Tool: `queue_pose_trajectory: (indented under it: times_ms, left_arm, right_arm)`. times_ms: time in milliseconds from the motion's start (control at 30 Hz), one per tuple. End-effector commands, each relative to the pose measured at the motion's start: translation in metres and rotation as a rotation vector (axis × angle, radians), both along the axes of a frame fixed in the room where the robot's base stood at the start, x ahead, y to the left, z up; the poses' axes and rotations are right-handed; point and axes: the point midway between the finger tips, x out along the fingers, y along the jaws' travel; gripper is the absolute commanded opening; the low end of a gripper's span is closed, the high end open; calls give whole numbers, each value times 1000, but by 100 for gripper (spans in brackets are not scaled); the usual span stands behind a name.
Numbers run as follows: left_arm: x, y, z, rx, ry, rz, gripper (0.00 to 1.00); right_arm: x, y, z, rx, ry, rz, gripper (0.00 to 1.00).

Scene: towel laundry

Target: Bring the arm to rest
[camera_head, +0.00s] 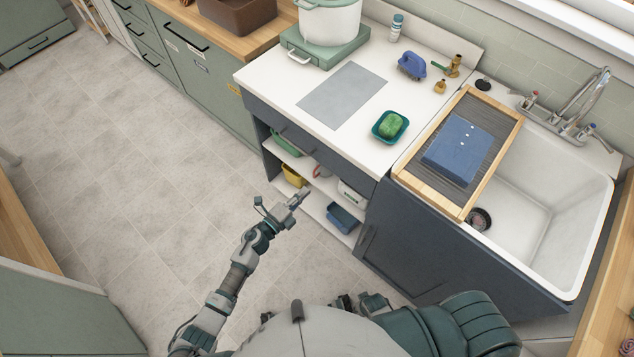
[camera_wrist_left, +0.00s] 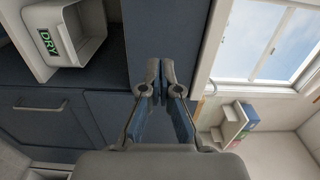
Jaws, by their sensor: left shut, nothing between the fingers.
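My left arm (camera_head: 236,280) reaches up from the bottom of the head view. Its gripper (camera_head: 298,199) is in front of the open shelves under the counter, over the floor side, and looks empty. In the left wrist view the two fingers (camera_wrist_left: 161,78) have their tips together, with nothing between them. A folded blue towel (camera_head: 458,149) lies on the ribbed, wood-framed rack (camera_head: 408,178) over the sink, well apart from the gripper. I cannot make out my right gripper.
Open shelves (camera_head: 323,214) hold yellow, white and blue containers close to my left gripper. A bin labelled DRY (camera_wrist_left: 88,48) shows in the left wrist view. The counter (camera_head: 290,90) carries a green soap dish (camera_head: 377,127) and a blue brush (camera_head: 411,66). Floor (camera_head: 130,170) at left is clear.

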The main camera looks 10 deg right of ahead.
Motion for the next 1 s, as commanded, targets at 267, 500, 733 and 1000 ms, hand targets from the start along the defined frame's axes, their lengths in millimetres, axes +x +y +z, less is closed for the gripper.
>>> queue_pose_trajectory:
  times_ms: [267,500,733,1000]
  left_arm:
    - [-9,7,-1,1,4,3,0]
    - [-3,77,-67,-159,352,339,0]
    - [-73,191,-204,-360,930,877,0]
    - [-237,263,-315,-483,1490,1390,0]
  right_arm:
    - [-4,-3,-4,3,4,1,40]
    - [-3,-3,-3,-2,4,1,40]
    - [-3,-4,-3,-3,5,1,40]
    - [-3,-1,-3,1,3,0,40]
